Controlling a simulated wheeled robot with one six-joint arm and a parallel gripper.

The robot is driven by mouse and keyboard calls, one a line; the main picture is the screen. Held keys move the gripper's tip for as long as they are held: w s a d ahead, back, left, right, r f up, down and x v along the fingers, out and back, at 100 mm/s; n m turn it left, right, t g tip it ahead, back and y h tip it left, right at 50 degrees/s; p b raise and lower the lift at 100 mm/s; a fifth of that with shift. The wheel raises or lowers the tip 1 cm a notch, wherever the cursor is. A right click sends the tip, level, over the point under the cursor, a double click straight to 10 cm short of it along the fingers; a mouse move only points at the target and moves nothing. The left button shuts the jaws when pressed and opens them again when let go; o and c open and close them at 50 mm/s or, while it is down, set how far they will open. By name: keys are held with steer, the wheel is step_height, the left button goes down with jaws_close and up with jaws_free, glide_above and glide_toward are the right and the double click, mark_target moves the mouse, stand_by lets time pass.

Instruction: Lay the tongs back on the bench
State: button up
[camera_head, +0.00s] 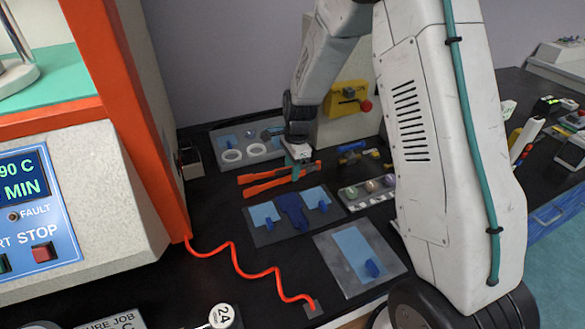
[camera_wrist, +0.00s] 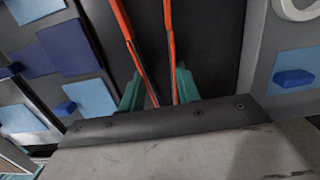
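The orange-red tongs (camera_head: 262,184) show as two long arms low over the dark bench at the back, spread apart toward the left. I cannot tell whether they touch the bench top. My gripper (camera_head: 296,174) points down at their right part. In the wrist view the two tong arms (camera_wrist: 168,35) run between the teal fingers of my gripper (camera_wrist: 160,78), one finger against each outer side. The gripper looks shut on the tongs. The tongs' near end is hidden behind my gripper body.
Grey trays with blue pieces (camera_head: 262,238) and (camera_head: 338,282) lie in front. A tray with white rings (camera_head: 215,138) stands behind, and a tray of small balls (camera_head: 350,205) to the right. The orange-framed machine (camera_head: 130,110) rises at the left. A red coiled cord (camera_head: 240,266) crosses the bench.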

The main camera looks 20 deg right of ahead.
steer(key=o, duration=0.5)
steer(key=shift+o, duration=0.2)
step_height(320, 180, up, 12)
steer(key=d, duration=0.1)
steer(key=s+r+n, duration=0.4)
steer(key=s+r, duration=0.3)
steer(key=r, duration=0.1)
steer(key=s+r+n, duration=0.3)
steer(key=s+n, duration=0.4)
steer(key=s, duration=0.7)
steer(key=s+r+n+t+h, duration=0.1)
steer(key=s+r+n, duration=0.2)
steer(key=s, duration=1.1)
steer(key=a+n, duration=0.1)
steer(key=n, duration=0.2)
steer(key=shift+r+n, duration=0.2)
steer(key=shift+n, duration=0.2)
